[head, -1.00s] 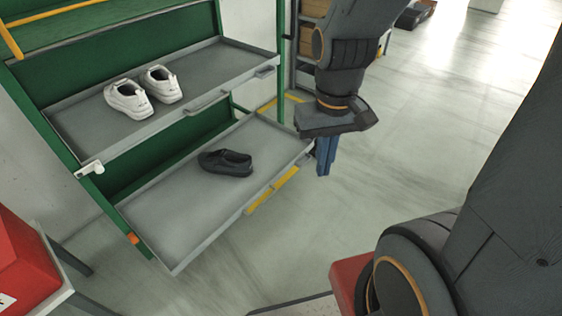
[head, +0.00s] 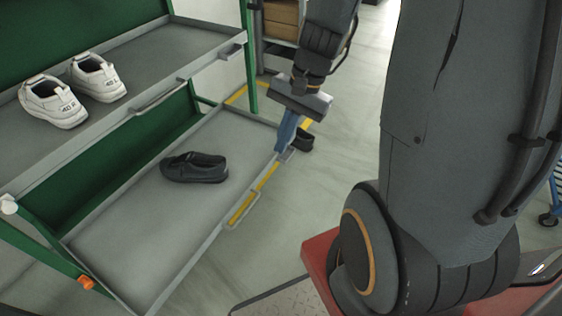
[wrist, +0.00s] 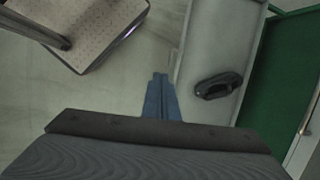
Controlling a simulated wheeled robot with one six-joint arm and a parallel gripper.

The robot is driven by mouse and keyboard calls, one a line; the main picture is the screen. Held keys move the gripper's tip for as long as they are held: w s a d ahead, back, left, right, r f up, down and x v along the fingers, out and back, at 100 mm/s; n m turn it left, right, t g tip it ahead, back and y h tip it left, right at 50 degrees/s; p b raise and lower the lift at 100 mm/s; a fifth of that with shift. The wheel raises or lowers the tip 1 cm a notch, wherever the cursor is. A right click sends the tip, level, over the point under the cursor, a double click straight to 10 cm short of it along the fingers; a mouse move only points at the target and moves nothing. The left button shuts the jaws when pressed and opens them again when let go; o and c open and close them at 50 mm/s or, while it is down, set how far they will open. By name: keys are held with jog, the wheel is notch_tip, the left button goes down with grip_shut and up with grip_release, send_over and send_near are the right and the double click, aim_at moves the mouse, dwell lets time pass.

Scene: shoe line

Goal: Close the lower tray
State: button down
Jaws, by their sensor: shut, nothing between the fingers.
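The lower tray (head: 132,248) is grey and stands pulled out from the green rack, its front edge beyond the upper tray. A black shoe (head: 196,168) lies on it. My gripper (head: 283,150) has blue fingers, shut and empty, pointing down at the outer side of the tray's front edge near its far end. In the wrist view the fingers (wrist: 160,78) are just left of the tray's front wall (wrist: 181,60), with the black shoe (wrist: 219,86) inside to the right. I cannot tell whether the fingertips touch the tray.
The upper tray (head: 150,70) holds white shoes (head: 75,92). An orange latch (head: 86,282) is on the rack's near post. The floor (head: 335,170) right of the tray is clear.

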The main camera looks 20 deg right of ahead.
jog(key=w+d+f+m+t+y+b, duration=0.1)
jog(key=w+d+f+m+t+b, duration=0.1)
jog(key=w+d+f+m+b, duration=0.45)
jog(key=w+d+f+m+t+y+b, duration=0.1)
jog(key=w+f+m+b, duration=0.25)
jog(key=f, duration=0.65)
jog(key=m+t+b, duration=0.4)
jog(key=m+b, duration=0.5)
jog(key=b, duration=0.1)
send_near(283, 162)
jog(key=shift+h, duration=0.3)
jog(key=w+a+b, duration=0.1)
jog(key=w+a+f+b, duration=0.1)
jog(key=w+b, duration=0.1)
jog(key=w+a+f+b, duration=0.1)
jog(key=w+b, duration=0.1)
jog(key=shift+a+f, duration=0.15)
jog(key=shift+a, duration=0.05)
jog(key=shift+w+a+b, duration=0.3)
jog(key=shift+w+b, duration=0.1)
jog(key=shift+w, duration=0.1)
jog(key=shift+w, duration=0.1)
